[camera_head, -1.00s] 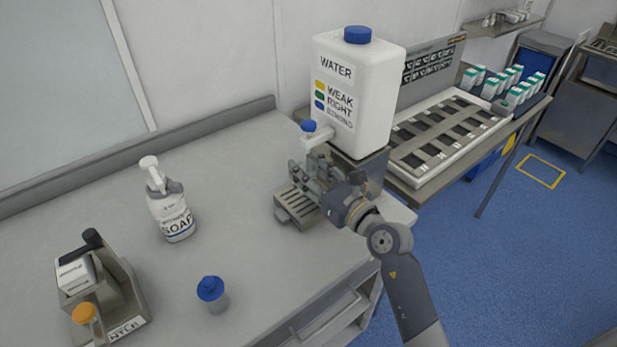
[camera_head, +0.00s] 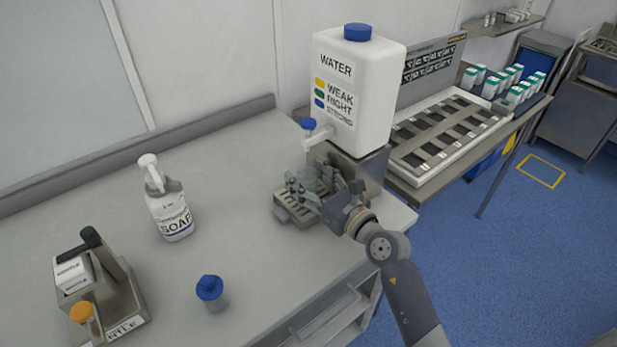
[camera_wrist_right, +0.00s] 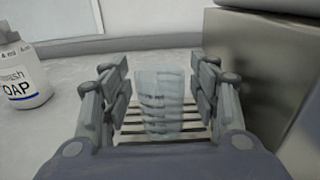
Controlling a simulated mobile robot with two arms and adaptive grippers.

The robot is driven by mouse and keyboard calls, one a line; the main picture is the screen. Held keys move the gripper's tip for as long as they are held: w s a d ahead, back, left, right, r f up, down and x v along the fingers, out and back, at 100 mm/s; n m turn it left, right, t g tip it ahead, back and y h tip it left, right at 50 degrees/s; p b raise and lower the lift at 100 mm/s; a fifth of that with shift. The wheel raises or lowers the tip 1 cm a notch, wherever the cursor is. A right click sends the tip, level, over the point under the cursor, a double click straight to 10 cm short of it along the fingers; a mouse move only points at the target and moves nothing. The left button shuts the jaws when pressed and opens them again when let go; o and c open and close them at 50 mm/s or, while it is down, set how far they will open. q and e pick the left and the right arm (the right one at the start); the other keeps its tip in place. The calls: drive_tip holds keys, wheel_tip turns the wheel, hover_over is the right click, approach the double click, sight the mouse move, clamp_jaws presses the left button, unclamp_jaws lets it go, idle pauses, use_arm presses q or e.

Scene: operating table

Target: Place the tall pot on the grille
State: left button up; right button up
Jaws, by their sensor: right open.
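A clear, ribbed tall pot (camera_wrist_right: 160,100) shows in the right wrist view, upright on or just above the slatted grille (camera_wrist_right: 190,128); its base contact is hard to tell. In the head view the grille (camera_head: 293,212) is in front of the water tank. My right gripper (camera_wrist_right: 160,95) is open around the pot, with narrow gaps between its fingers and the pot's sides. In the head view the right gripper (camera_head: 310,188) is low over the grille, and the pot is hard to make out there. My left gripper is not in view.
The white water tank (camera_head: 352,85) with its blue-knobbed tap (camera_head: 310,126) stands close behind the gripper. A soap bottle (camera_head: 168,208), a blue-topped container (camera_head: 211,294) and a metal holder (camera_head: 118,300) stand on the grey table (camera_head: 110,215). The table between them is clear.

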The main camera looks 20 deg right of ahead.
drive_tip(key=b+v, duration=0.2)
drive_tip(key=v, duration=0.8)
drive_tip(key=shift+s+d, duration=0.1)
drive_tip(key=shift+s, duration=0.2)
drive_tip(key=shift+s+d+r, duration=0.2)
drive_tip(key=shift+s+d, duration=0.05)
drive_tip(key=shift+s, duration=0.4)
